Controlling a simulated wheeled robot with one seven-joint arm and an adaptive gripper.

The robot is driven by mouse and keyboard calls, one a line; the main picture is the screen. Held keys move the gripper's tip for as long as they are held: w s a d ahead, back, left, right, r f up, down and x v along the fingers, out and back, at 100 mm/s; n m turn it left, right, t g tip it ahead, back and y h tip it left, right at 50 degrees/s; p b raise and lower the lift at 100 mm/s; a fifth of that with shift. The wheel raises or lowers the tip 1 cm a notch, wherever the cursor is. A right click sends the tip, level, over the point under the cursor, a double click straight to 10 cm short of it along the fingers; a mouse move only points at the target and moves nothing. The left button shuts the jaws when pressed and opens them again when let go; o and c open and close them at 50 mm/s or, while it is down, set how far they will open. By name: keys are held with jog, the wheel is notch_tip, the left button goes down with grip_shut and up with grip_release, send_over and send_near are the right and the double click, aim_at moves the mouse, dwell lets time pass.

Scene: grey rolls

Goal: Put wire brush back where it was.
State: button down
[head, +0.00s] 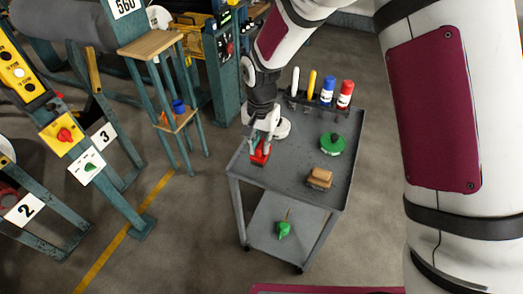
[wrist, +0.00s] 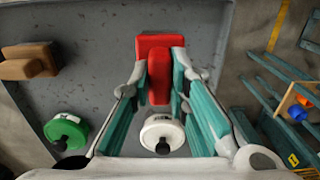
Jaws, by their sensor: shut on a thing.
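My gripper (head: 262,141) is over the left edge of the grey cart's top. In the wrist view its two fingers (wrist: 158,72) are closed on the raised grip of a red block-shaped tool (wrist: 155,45), which also shows in the head view (head: 260,157). A similarly shaped brown block (head: 319,178) lies on the cart's right front part, and it shows at the left in the wrist view (wrist: 29,61). No bristles show on either, so I cannot tell which is the wire brush. I cannot tell whether the red tool touches the cart top.
The grey cart (head: 290,172) also bears a green round tool (head: 332,144), a white round one (head: 283,128) close to my gripper, and a rack of markers and bottles (head: 318,101) at the back. Its lower shelf holds another green thing (head: 283,230). A wooden-topped stand (head: 150,44) is left.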

aim_at(261, 152)
jog(key=shift+w+d, duration=0.1)
jog(key=shift+w, duration=0.25)
jog(key=shift+f, duration=1.75)
jog(key=shift+f, duration=0.1)
jog(key=c, duration=1.5)
grip_release()
jog(key=shift+c, duration=0.2)
notch_tip(261, 152, up, 12)
jog(key=shift+r, duration=0.1)
jog(key=shift+r, duration=0.1)
